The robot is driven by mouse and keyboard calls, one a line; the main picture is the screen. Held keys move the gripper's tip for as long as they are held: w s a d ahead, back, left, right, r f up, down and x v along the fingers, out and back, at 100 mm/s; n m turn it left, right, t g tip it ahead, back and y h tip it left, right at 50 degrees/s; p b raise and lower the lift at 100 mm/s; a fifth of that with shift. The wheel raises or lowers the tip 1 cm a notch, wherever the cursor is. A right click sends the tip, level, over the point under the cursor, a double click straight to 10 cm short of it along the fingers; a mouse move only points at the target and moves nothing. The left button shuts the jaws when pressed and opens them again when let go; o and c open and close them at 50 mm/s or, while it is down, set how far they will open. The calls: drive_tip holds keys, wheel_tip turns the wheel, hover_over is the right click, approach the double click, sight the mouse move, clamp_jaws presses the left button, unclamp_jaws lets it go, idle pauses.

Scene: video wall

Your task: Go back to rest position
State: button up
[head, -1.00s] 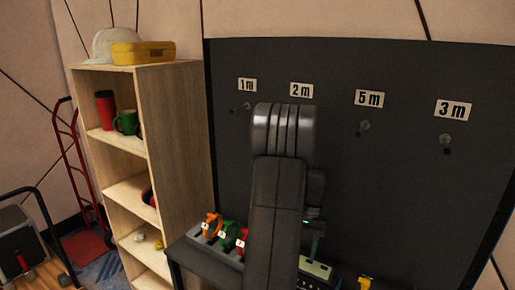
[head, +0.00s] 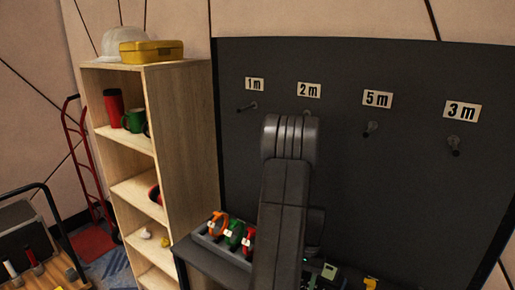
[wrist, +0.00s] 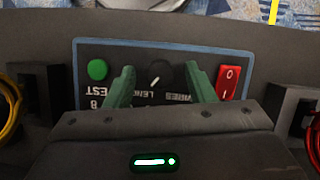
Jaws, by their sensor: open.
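My gripper shows in the wrist view (wrist: 160,84) as two green fingers, spread apart with nothing held between them. Behind and between the fingertips is a black dial knob (wrist: 160,74) on a blue-edged tester panel (wrist: 140,50). I cannot tell whether the fingers touch the knob. A green button (wrist: 97,70) sits left of the fingers and a red rocker switch (wrist: 228,80) right of them. In the head view my arm stands upright before the dark board (head: 400,190), and my fingers are mostly hidden. The tester (head: 326,272) shows partly beside my arm.
A wooden shelf (head: 190,140) holds cups, a yellow case (head: 151,51) and a white helmet (head: 122,46). Pegs with length labels line the board. A tray of coloured cable coils (head: 212,238) lies on the dark table. A red hand truck (head: 80,165) and a cart stand left.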

drive_tip(key=shift+r, duration=0.1)
drive_tip(key=v, duration=1.3)
drive_tip(key=x, duration=1.3)
drive_tip(key=shift+n+h, duration=0.3)
drive_tip(key=shift+n, duration=0.6)
drive_tip(key=n+h, duration=0.1)
drive_tip(key=n, duration=0.1)
drive_tip(key=n+h, duration=0.1)
drive_tip(key=n, duration=0.2)
drive_tip(key=shift+a+g+p, duration=0.2)
drive_tip(key=shift+g+p, duration=0.1)
drive_tip(key=n+h, duration=0.1)
drive_tip(key=n, duration=0.2)
drive_tip(key=n+t+h, duration=0.1)
drive_tip(key=n, duration=0.3)
drive_tip(key=shift+s+a, duration=0.1)
drive_tip(key=shift+a, duration=0.05)
drive_tip(key=shift+w+a+r+t, duration=0.2)
drive_tip(key=shift+w+r+t, duration=0.1)
drive_tip(key=shift+r, duration=0.35)
drive_tip(key=shift+w+a+r+h, duration=0.1)
drive_tip(key=shift+r+h, duration=0.2)
drive_tip(key=shift+r, duration=0.1)
